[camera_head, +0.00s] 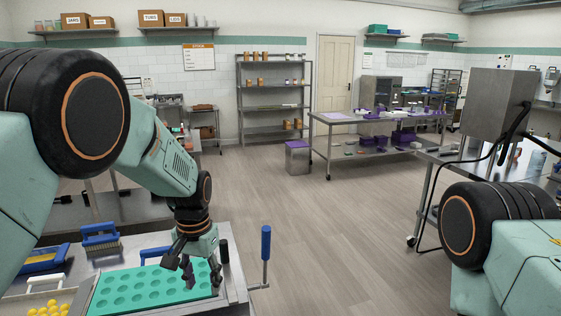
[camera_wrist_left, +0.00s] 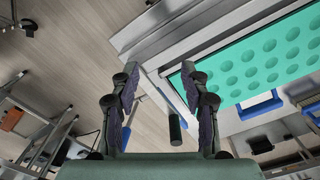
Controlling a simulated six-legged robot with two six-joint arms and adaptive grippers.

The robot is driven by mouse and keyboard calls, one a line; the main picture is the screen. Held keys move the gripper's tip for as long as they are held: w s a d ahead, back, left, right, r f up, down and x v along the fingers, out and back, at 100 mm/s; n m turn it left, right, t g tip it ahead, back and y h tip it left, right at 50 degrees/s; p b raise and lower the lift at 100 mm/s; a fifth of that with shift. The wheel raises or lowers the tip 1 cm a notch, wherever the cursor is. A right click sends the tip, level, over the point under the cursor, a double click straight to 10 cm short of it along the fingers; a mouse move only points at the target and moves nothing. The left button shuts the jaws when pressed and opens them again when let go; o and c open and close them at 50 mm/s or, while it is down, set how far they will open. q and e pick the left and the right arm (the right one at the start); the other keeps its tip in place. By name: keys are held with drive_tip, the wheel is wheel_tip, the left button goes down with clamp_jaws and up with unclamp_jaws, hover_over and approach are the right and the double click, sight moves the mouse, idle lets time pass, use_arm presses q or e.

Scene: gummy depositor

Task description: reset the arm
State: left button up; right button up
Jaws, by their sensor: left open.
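My left arm comes in from the left in the head view. Its gripper (camera_head: 202,276) hangs low over the right part of a teal mold tray (camera_head: 110,303) with rows of round cavities. In the left wrist view the two fingers of the gripper (camera_wrist_left: 160,105) stand wide apart with nothing between them. The tray (camera_wrist_left: 222,82) shows there at the upper right, beside the fingers. I cannot tell whether the fingertips touch the tray. My right arm shows only as an upper part at the lower right of the head view; its gripper is out of view.
A blue-handled lever (camera_head: 266,243) stands right of the tray. A blue brush (camera_head: 100,238) and a pan of yellow pieces (camera_head: 50,301) are at the left. A steel table (camera_head: 375,118) with purple items stands at the back. The floor (camera_head: 330,235) in the middle is clear.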

use_arm(q)
drive_tip(key=s+a+f+n, duration=0.1)
drive_tip(key=s+a+f, duration=0.2)
drive_tip(key=s+f, duration=0.55)
drive_tip(key=s+a+f+n, duration=0.1)
drive_tip(key=s+a+f, duration=0.1)
drive_tip(key=s+f, duration=0.7)
drive_tip(key=s+a+f+n, duration=0.1)
drive_tip(key=s+f, duration=0.2)
drive_tip(key=s, duration=1.8)
wheel_tip(320, 180, down, 21)
drive_tip(key=b, duration=2)
drive_tip(key=shift+w+b, duration=0.15)
drive_tip(key=shift+b, duration=0.2)
use_arm(e)
wheel_tip(320, 180, down, 21)
drive_tip(key=shift+w+r, duration=0.15)
drive_tip(key=shift+w, duration=0.15)
use_arm(q)
drive_tip(key=shift+r, duration=0.15)
drive_tip(key=shift+a, duration=0.1)
use_arm(e)
drive_tip(key=shift+w+a, duration=0.1)
